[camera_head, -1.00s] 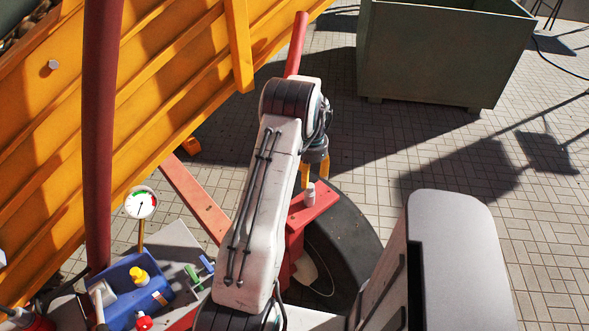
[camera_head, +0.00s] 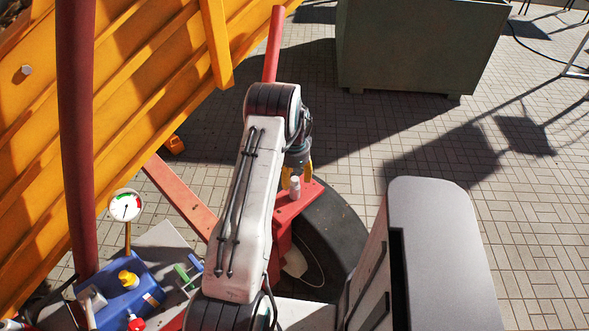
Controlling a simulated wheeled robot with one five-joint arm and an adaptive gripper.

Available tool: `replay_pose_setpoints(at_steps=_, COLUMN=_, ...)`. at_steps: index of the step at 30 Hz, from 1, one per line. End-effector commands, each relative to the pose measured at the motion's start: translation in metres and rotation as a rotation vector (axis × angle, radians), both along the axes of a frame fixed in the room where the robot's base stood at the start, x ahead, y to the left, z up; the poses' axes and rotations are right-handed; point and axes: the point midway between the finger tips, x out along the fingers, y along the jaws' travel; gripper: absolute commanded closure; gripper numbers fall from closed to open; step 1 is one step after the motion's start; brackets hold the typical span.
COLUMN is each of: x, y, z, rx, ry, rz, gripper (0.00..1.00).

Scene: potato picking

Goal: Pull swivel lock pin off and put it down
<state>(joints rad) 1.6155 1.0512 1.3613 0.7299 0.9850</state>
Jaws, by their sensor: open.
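A small pale pin (camera_head: 295,187), which looks like the swivel lock pin, stands upright on a red metal bracket (camera_head: 305,201) beside a dark tyre. My gripper (camera_head: 297,176) has yellow fingers and points down just above and behind the pin. The fingers are open, one to each side of the pin's top in the picture. I cannot tell whether they touch it. My white arm hides part of the bracket's left side.
A yellow slatted machine wall (camera_head: 150,90) with a red hose (camera_head: 77,150) fills the left. A dark green crate (camera_head: 415,45) stands at the back.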

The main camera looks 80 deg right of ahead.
Motion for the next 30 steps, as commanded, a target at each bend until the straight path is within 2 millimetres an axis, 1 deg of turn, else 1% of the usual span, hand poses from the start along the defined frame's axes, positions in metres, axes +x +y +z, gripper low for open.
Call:
replay_pose_setpoints(at_steps=3, x=0.0, y=0.0, z=-0.012, rx=0.001, ry=0.001, rz=0.001, gripper=0.45)
replay_pose_setpoints(at_steps=9, x=0.0, y=0.0, z=-0.024, rx=-0.001, ry=-0.001, rz=0.001, gripper=0.45)
replay_pose_setpoints(at_steps=20, x=0.0, y=0.0, z=-0.027, rx=-0.001, ry=0.0, rz=0.001, gripper=0.45)
replay_pose_setpoints(at_steps=21, x=0.0, y=0.0, z=-0.027, rx=-0.001, ry=0.0, rz=0.001, gripper=0.43)
replay_pose_setpoints(at_steps=30, x=0.0, y=0.0, z=-0.027, rx=-0.001, ry=0.0, rz=0.001, gripper=0.7)
